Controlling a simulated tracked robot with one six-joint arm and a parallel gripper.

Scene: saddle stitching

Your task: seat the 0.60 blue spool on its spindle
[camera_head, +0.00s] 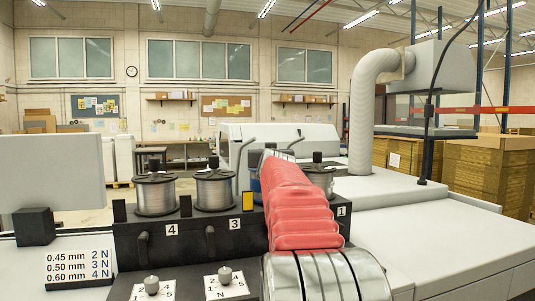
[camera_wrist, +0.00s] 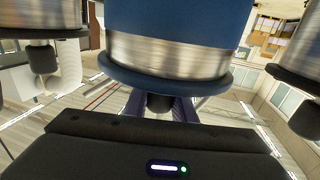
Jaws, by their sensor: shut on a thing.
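The blue spool (camera_wrist: 180,25) fills the top middle of the wrist view, which is upside down. It has a blue body, a band of silver wire and a dark blue flange. My gripper (camera_wrist: 158,108) has its fingers on both sides of the dark knob (camera_wrist: 158,103) at the spool's end and is shut on it. In the head view my red-sleeved arm hides the gripper and most of the spool; a sliver of blue (camera_head: 255,186) shows left of the sleeve. The spindle under the spool is hidden, so I cannot tell whether the spool rests on it.
Silver wire spools stand at plate 4 (camera_head: 154,194), plate 3 (camera_head: 214,188) and near plate 1 (camera_head: 320,178) on the black rack (camera_head: 190,243). Two dials (camera_head: 152,287) sit in front. A card (camera_head: 79,267) lists wire sizes and tensions. A grey hood (camera_head: 440,75) stands at right.

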